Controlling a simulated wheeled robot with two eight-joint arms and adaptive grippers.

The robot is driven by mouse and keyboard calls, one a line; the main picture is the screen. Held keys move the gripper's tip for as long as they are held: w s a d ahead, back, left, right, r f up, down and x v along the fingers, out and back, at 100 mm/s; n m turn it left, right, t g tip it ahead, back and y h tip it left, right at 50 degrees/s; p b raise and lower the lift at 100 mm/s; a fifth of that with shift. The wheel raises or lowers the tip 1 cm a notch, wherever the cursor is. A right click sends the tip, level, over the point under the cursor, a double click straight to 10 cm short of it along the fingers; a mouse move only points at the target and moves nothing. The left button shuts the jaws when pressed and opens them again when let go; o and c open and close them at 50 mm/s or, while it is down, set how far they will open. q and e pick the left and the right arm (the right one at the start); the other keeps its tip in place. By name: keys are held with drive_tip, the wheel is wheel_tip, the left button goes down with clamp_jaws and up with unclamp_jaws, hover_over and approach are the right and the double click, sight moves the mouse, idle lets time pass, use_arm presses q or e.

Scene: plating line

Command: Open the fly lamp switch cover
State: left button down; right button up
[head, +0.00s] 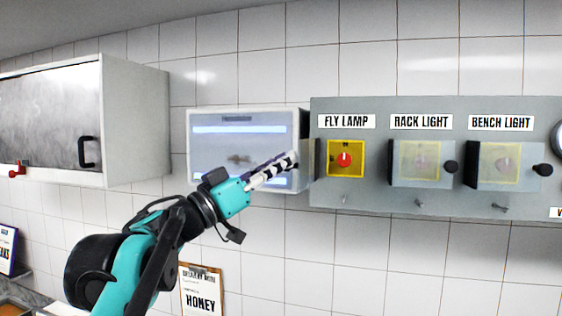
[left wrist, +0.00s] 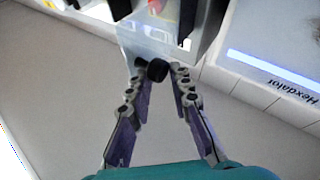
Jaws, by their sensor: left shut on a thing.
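The fly lamp switch, a red knob on a yellow plate (head: 345,159), shows bare under the FLY LAMP label (head: 346,121). Its clear cover (head: 315,158) is swung out to the left and seen nearly edge-on. In the left wrist view the see-through cover (left wrist: 148,42) carries a black knob (left wrist: 155,70). My left gripper (head: 292,158) reaches up from the lower left to the cover's outer side. In the left wrist view my left gripper (left wrist: 160,78) is shut on the cover's black knob, with a finger on each side. My right gripper is not in view.
The rack light cover (head: 421,163) and bench light cover (head: 505,163) are closed on the same grey panel (head: 380,200). A fly lamp box (head: 215,150) is on the wall behind my gripper. A wall cabinet (head: 135,120) is at left, and a HONEY clipboard (head: 201,290) hangs below.

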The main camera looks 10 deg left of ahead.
use_arm(q)
drive_tip(key=shift+w+f, duration=0.1)
drive_tip(key=shift+f, duration=0.15)
drive_tip(key=c, duration=1.4)
unclamp_jaws()
drive_tip(key=shift+w+d, duration=0.1)
drive_tip(key=shift+o, duration=0.2)
drive_tip(key=shift+w+d+f, duration=0.1)
drive_tip(key=shift+w+d, duration=0.1)
drive_tip(key=shift+w, duration=0.05)
drive_tip(key=shift+s, duration=0.1)
drive_tip(key=shift+a, duration=0.1)
